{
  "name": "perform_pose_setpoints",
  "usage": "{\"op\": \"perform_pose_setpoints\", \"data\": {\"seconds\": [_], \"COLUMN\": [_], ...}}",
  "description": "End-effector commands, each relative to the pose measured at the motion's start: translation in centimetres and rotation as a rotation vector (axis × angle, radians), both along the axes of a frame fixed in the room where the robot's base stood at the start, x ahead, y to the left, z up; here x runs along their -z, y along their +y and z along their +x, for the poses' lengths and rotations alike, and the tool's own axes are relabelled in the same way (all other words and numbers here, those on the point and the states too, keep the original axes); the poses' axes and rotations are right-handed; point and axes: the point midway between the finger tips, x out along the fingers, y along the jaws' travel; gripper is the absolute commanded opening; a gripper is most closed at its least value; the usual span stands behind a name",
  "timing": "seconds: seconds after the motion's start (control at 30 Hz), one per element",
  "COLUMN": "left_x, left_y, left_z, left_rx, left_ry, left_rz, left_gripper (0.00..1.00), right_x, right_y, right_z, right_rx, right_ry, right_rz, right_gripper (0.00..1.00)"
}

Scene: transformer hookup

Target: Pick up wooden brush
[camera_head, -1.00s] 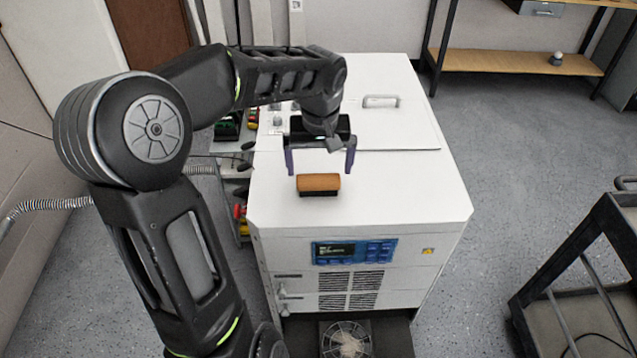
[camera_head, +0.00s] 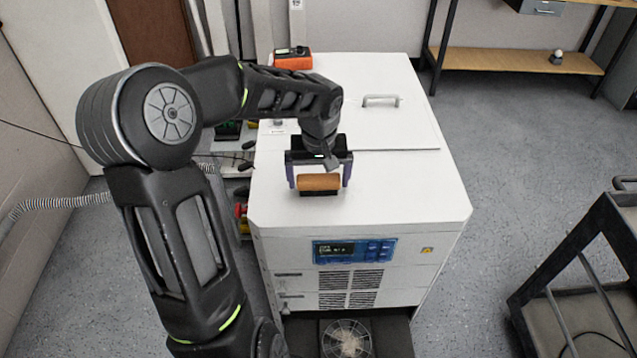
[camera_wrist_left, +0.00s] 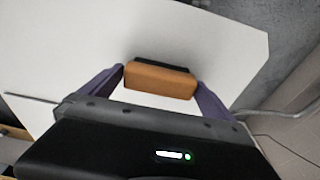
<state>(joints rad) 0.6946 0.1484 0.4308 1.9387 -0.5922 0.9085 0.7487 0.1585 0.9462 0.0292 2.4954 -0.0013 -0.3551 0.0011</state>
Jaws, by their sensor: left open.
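The wooden brush (camera_head: 318,183) has a brown wooden back and a dark underside. It lies on the white top of the cabinet (camera_head: 400,190), close to its front edge. My left gripper (camera_head: 319,184) is open, with one purple finger at each end of the brush. In the left wrist view the brush (camera_wrist_left: 160,80) sits between the tips of the open left gripper (camera_wrist_left: 162,77), near both fingers. I cannot tell whether either finger touches it. My right gripper is not in view.
A metal handle (camera_head: 381,100) stands on the cabinet top behind the brush. An orange and black device (camera_head: 293,59) is at the back left corner. A dark cart (camera_head: 590,260) stands at the right. The cabinet top right of the brush is clear.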

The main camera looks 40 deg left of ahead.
Motion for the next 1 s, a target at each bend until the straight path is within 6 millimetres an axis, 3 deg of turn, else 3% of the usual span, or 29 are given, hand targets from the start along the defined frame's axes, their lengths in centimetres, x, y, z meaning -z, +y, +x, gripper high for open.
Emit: {"op": "perform_pose_setpoints", "data": {"seconds": [0.33,0.9,1.0], "left_x": [-0.04,-0.04,-0.06], "left_y": [0.00,0.00,0.00], "left_z": [0.00,0.00,0.01], "left_rx": [0.000,0.000,0.000], "left_ry": [0.000,0.000,0.000], "left_rz": [0.000,0.000,0.000], "left_gripper": [0.99,0.53,0.48], "right_x": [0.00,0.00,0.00], "right_y": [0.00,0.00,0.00], "right_z": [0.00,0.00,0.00], "right_rx": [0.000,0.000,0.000], "right_ry": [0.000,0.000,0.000], "right_rz": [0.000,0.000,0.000], "right_gripper": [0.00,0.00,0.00]}}
